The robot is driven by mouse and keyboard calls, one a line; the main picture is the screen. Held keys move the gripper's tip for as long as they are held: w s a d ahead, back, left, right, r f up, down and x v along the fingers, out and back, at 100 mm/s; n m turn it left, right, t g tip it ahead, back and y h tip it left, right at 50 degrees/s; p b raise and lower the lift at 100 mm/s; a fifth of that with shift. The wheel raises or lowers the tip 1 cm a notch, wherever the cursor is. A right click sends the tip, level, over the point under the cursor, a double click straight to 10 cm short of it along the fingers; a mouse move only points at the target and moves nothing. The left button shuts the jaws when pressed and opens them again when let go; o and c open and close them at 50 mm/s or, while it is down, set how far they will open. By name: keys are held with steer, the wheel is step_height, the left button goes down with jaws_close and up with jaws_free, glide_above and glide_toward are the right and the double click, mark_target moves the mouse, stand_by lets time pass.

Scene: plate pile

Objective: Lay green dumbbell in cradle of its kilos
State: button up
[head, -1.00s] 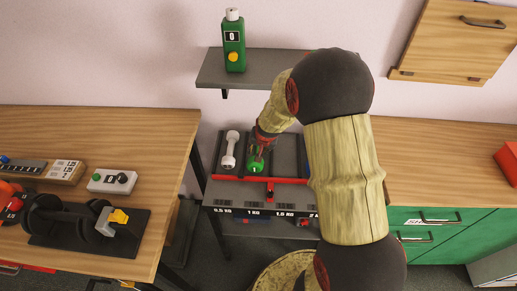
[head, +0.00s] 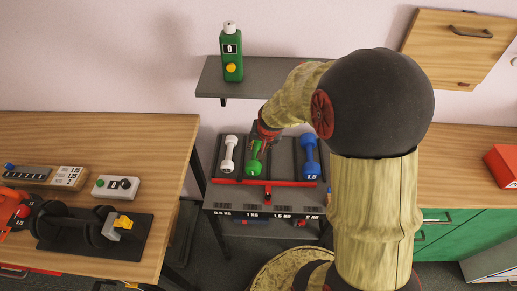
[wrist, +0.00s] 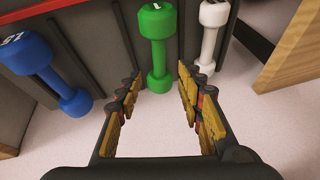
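The green dumbbell (head: 254,158), marked 1, lies lengthwise in the second cradle from the left of the grey rack (head: 236,197), above the 1 KG label. In the wrist view the green dumbbell (wrist: 158,52) lies ahead of and between my fingertips, with clear space on both sides. My gripper (wrist: 160,72) is open and holds nothing. In the head view my gripper (head: 262,140) is over the far end of the green dumbbell and partly covers it.
A white dumbbell (head: 229,153) lies in the cradle to the left, and a blue one (head: 310,157), marked 1.5, to the right. A red bar (head: 237,181) runs along the rack's front. A shelf (head: 275,78) with a green bottle (head: 232,52) hangs above.

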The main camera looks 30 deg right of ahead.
steer(key=s+a+r+n, duration=0.2)
steer(key=s+a+r, duration=0.25)
steer(key=r, duration=0.25)
steer(key=s+a+r+n, duration=0.25)
steer(key=a+r, duration=0.25)
steer(key=r, duration=0.3)
steer(key=s+a+r+n, duration=0.1)
steer(key=s+a+r, duration=0.1)
steer(key=s, duration=0.6)
steer(key=s+a+r+n+y, duration=0.1)
steer(key=s+a+r+n, duration=0.1)
steer(key=s, duration=0.5)
step_height(320, 180, up, 3)
steer(key=shift+s+a+f+t, duration=0.1)
steer(key=shift+s+a+t, duration=0.3)
steer(key=shift+a, duration=0.4)
steer(key=shift+d+n, duration=0.1)
steer(key=shift+n, duration=0.15)
